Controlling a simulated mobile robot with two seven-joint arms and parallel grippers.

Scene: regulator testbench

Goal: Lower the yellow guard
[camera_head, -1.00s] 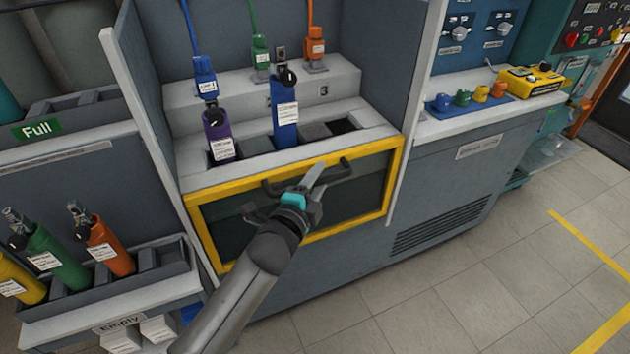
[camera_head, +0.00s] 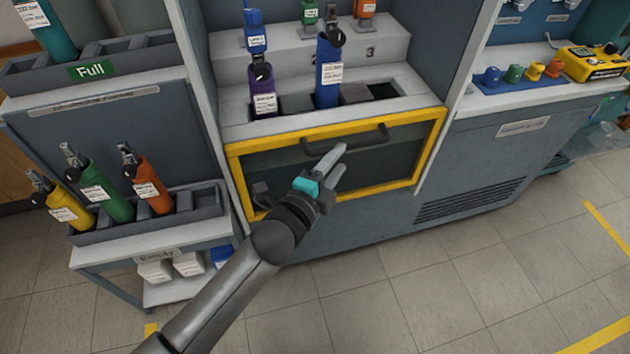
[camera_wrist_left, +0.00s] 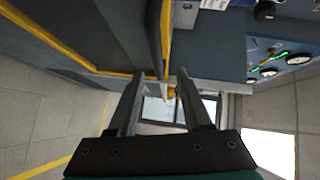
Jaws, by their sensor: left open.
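The yellow guard (camera_head: 236,183) is a yellow-framed dark pane with a dark bar handle (camera_head: 372,139) along its upper part. It sits low on the front of the grey bench, below the cylinder slots, which are uncovered. My left gripper (camera_head: 339,158) is open in front of the pane, its fingertips just below the handle in the picture. Whether they touch anything I cannot tell. In the left wrist view the open fingers (camera_wrist_left: 158,76) have nothing visible between them, and the yellow frame edge (camera_wrist_left: 165,40) runs just beyond their tips. My right gripper is not in view.
A purple cylinder (camera_head: 263,90) and a blue cylinder (camera_head: 328,75) stand in the slots above the guard. A rack (camera_head: 205,200) with yellow, green and orange cylinders stands at left. A yellow device (camera_head: 593,64) lies on the right-hand counter. The floor in front is clear.

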